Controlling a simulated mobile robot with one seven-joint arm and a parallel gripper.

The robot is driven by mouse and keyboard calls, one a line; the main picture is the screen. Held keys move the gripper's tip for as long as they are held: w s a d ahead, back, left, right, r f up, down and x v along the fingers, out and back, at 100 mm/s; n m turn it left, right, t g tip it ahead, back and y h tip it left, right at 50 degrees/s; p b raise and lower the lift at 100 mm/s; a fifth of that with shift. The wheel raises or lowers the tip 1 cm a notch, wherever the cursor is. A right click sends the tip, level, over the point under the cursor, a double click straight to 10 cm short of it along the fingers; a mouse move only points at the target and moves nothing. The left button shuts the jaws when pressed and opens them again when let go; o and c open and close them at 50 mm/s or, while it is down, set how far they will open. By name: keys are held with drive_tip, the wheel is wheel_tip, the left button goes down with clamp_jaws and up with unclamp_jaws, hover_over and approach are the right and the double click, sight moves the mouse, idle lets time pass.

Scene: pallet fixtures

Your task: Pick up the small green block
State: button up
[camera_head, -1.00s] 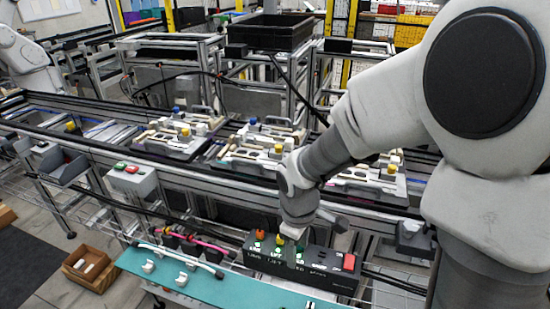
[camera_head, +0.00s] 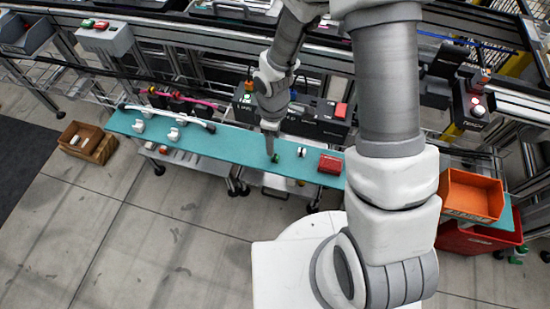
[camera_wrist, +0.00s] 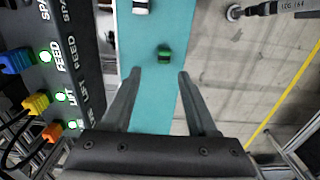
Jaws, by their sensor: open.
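The small green block (camera_head: 276,158) lies on the narrow teal shelf (camera_head: 225,143), near its front edge. In the wrist view the green block (camera_wrist: 164,53) shows ahead of my fingertips, between their lines, with a dark side facing my gripper. My gripper (camera_wrist: 155,75) is open and empty, with its two fingers spread apart above the shelf. In the head view my gripper (camera_head: 270,140) is small and hangs close above and to the left of the block. The gap between fingers and block cannot be measured.
A black control box (camera_head: 315,118) with lit buttons stands behind the shelf. A white-and-black piece (camera_head: 301,152) and a red block (camera_head: 330,164) lie to the right. White clips (camera_head: 173,134) and a white-ended cable lie left. An orange bin (camera_head: 470,195) stands far right.

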sight(275, 156)
drive_tip(key=shift+s+d+f+b, duration=0.15)
drive_tip(key=shift+f+b, duration=0.1)
drive_tip(key=shift+f, duration=0.8)
drive_tip(key=shift+s+f+b, duration=0.1)
drive_tip(key=shift+f+b, duration=0.15)
drive_tip(key=shift+f, duration=0.75)
drive_tip(key=shift+s+d+f+b, duration=0.15)
drive_tip(key=shift+f+b, duration=0.1)
drive_tip(key=shift+f, duration=0.8)
drive_tip(key=shift+a, duration=0.1)
clamp_jaws()
